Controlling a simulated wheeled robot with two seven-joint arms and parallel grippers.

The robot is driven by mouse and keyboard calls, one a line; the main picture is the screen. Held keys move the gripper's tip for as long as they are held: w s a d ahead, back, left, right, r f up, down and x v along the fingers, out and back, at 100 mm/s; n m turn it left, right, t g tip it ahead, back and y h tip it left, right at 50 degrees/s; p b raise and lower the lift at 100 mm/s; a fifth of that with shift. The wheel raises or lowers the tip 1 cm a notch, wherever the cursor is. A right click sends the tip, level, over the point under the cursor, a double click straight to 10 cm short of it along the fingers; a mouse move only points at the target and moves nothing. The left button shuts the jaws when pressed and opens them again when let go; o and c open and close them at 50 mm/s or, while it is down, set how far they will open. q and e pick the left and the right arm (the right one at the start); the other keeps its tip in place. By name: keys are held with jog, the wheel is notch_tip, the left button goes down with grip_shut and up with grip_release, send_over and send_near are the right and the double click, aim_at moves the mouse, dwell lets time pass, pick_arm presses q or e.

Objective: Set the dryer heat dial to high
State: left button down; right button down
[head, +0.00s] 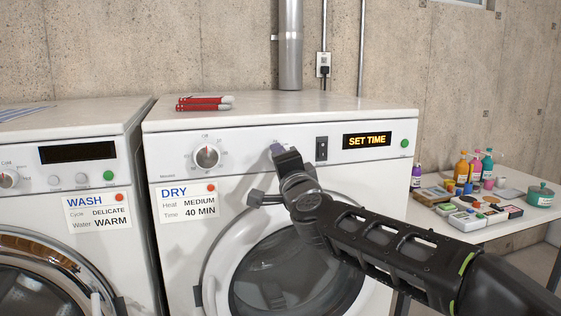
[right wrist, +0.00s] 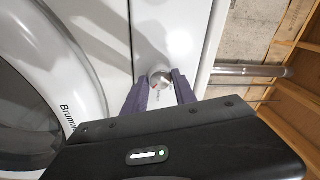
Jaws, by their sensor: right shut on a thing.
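The white dryer (head: 170,240) stands in the middle of the head view, with a control panel along its top front. My right gripper (head: 279,151) reaches the panel between a left dial (head: 206,156) and a black rocker switch (head: 321,148). In the right wrist view its two purple fingers (right wrist: 162,92) are shut around a small silver dial (right wrist: 161,77) with a red mark. In the head view this gripped dial is hidden behind the fingers, so its setting cannot be read. The left dial is apart from the gripper. My left gripper is out of view.
The dryer display (head: 367,140) reads SET TIME. A DRY card (head: 187,202) shows Heat MEDIUM, Time 40 MIN. A washer (head: 70,170) stands at left. Red-handled tools (head: 205,102) lie on the dryer top. A table (head: 515,180) with bottles and paints stands at right.

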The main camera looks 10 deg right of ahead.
jog(key=shift+m, duration=0.5)
jog(key=c, duration=1)
grip_release()
jog(key=s, duration=0.7)
jog(key=shift+s+f+b, duration=0.35)
jog(key=shift+b, duration=0.1)
jog(key=shift+a, duration=0.1)
